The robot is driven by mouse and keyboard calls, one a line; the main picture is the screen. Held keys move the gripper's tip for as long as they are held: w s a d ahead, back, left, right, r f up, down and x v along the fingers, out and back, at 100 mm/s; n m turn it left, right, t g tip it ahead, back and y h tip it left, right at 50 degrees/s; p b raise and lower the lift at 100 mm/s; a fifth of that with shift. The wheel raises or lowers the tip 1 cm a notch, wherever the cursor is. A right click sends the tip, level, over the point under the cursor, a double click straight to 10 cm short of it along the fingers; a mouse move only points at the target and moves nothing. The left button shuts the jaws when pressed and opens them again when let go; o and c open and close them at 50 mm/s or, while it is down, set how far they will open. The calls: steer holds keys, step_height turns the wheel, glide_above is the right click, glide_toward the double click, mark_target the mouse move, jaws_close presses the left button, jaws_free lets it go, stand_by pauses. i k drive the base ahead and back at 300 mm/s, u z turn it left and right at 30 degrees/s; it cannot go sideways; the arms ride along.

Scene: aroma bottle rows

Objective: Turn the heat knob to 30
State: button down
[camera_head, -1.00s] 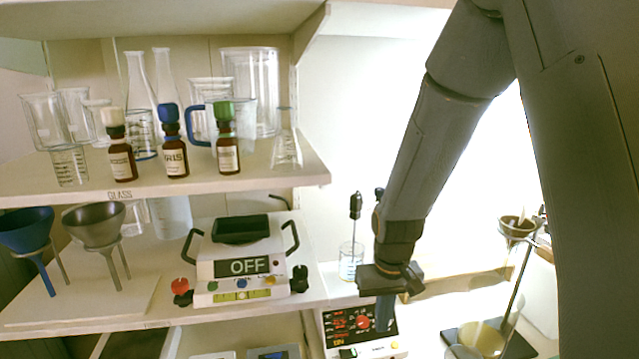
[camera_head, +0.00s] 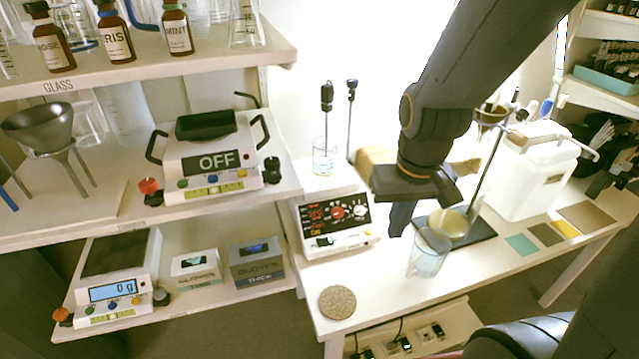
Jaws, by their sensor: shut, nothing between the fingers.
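A white device with a black front panel (camera_head: 335,218) stands at the left end of the table. Its panel has red lit readouts, a red knob (camera_head: 338,213) and a paler knob to its right. The markings are too small to read, so I cannot tell which one is the heat knob or its setting. My gripper (camera_head: 398,220) is shut and empty, pointing down just right of the panel in the picture. It appears apart from the knobs. The panel's face is largely unhidden.
A glass beaker (camera_head: 428,252) and a stand with a dark base (camera_head: 462,232) are right of my gripper. A beaker with stirrers (camera_head: 324,158) stands behind the device. A cork mat (camera_head: 337,302) lies in front.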

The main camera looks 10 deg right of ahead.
mark_target(337, 213)
steer(key=u, duration=0.05)
steer(key=k, duration=0.5)
steer(key=z, duration=1.7)
steer(key=k, duration=0.8)
steer(key=u, duration=1.45)
steer(key=i, duration=0.5)
